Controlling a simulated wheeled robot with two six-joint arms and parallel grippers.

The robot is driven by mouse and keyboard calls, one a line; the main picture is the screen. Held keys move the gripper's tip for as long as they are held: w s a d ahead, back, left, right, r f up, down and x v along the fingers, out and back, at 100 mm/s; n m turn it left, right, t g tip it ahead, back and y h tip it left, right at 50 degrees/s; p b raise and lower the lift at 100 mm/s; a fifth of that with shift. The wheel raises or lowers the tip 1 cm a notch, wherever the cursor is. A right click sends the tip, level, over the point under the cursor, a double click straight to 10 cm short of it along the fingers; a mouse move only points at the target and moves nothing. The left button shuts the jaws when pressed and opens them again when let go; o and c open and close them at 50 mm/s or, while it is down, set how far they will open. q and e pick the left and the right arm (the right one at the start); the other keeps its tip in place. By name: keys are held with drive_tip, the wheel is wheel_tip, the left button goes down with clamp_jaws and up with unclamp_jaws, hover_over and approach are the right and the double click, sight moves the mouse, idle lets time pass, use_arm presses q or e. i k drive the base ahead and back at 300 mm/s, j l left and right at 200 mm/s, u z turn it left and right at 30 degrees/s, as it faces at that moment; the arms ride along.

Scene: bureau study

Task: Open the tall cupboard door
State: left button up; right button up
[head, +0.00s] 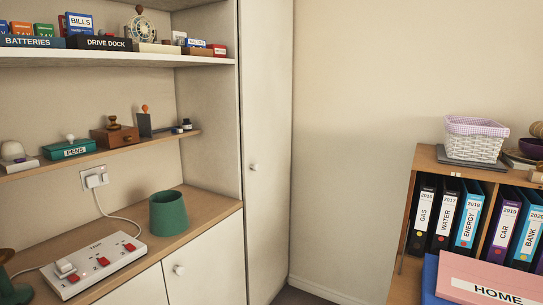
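The tall cupboard door (268,120) is a pale, narrow panel in the middle of the head view, right of the open shelves. It looks shut, flush with its frame. Its small round white knob (254,167) sits near the door's left edge, at about mid-height of the picture. Neither of my grippers shows in the head view.
Left of the door, a wooden counter (196,207) bears a green pot (168,213) and a white power strip (92,265). A low cupboard door with a knob (179,269) is below. At right, a wooden shelf unit (408,215) holds binders. Bare wall lies between.

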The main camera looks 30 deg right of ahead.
sight(266, 27)
drive_tip(key=z, duration=0.65)
